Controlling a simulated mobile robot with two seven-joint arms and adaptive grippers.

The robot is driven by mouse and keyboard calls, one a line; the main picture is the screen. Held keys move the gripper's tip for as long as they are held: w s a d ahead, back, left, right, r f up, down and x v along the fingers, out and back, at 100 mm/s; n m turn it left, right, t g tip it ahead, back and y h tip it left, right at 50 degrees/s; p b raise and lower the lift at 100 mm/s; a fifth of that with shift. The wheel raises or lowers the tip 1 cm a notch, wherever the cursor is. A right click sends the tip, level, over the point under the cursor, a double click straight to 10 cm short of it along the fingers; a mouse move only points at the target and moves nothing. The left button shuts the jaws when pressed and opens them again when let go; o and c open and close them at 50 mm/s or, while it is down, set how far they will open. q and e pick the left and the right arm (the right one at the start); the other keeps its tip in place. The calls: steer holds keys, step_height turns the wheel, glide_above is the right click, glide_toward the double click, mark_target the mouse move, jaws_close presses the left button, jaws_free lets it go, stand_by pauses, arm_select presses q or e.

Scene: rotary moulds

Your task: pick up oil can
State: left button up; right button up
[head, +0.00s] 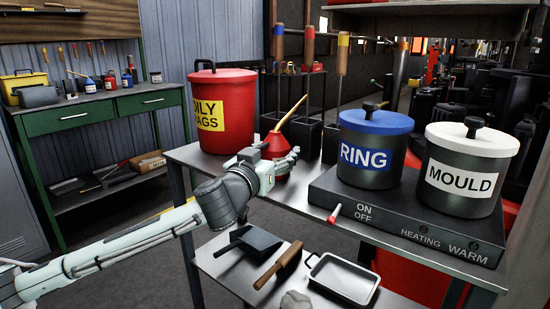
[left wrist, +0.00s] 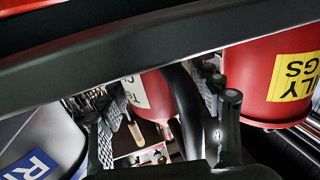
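The oil can (head: 274,146) is red with a thin yellowish spout tilting up to the right. It stands upright on the upper shelf of the grey cart, between the oily rags bin and the ring pot. My left gripper (head: 281,155) is at the can and hides part of its body. In the left wrist view the can's red body (left wrist: 157,92), with a pale label and black handle, sits between the two spread fingers (left wrist: 168,118). The fingers look open around it; firm contact does not show. My right gripper is not in view.
The red oily rags bin (head: 221,133) stands close left of the can. The ring pot (head: 374,155) and mould pot (head: 464,178) sit on the heater (head: 401,222) to the right. The lower shelf holds a dustpan (head: 250,240), brush (head: 279,265) and tray (head: 344,279).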

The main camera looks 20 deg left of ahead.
arm_select(q)
steer(key=c, duration=0.7)
steer(key=shift+r, duration=0.15)
steer(key=shift+c, duration=0.5)
